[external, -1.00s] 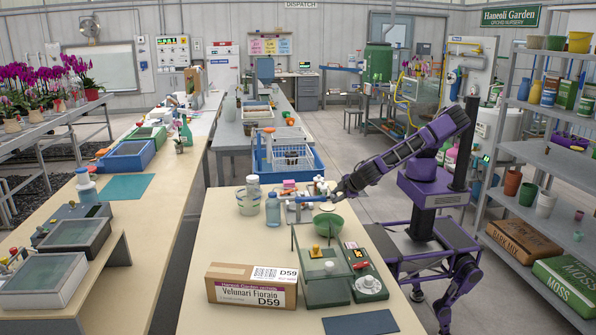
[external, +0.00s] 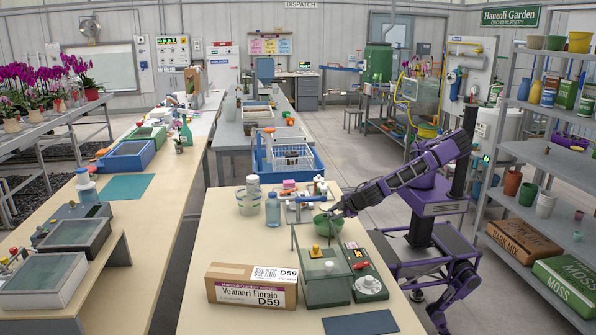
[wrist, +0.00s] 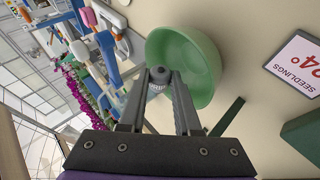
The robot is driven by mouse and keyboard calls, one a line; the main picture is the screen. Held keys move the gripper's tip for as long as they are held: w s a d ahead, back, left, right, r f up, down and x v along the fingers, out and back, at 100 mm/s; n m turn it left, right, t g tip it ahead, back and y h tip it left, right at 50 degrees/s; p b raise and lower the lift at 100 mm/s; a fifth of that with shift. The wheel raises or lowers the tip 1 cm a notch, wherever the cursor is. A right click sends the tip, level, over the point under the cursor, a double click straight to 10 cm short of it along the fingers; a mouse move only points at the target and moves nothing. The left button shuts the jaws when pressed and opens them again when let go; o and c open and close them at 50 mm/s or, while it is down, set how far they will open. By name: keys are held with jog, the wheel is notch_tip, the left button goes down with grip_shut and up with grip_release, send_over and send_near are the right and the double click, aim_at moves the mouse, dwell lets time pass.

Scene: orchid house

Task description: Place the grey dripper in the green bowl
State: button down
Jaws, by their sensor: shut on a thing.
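The grey dripper (wrist: 159,76) is between my fingertips in the wrist view. My gripper (wrist: 160,80) is shut on it. The green bowl (wrist: 203,62) lies just beyond the fingertips, and the dripper overlaps the bowl's near-left part in this view. In the external view my gripper (external: 334,211) is right at the bowl (external: 327,226), above its right side. The dripper cannot be made out there. Its height over the bowl is hard to tell.
A green-framed clear box (external: 326,275) and a scale-like device (external: 367,285) stand in front of the bowl. A cardboard box (external: 252,287) is at front left.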

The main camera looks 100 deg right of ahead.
jog(key=shift+f+b, duration=0.5)
jog(key=shift+f, duration=0.5)
jog(key=c, duration=0.5)
grip_release()
jog(key=shift+c, duration=0.2)
notch_tip(320, 180, up, 7)
jog(key=p, duration=0.5)
jog(key=shift+r+p, duration=0.1)
jog(key=shift+p, duration=0.25)
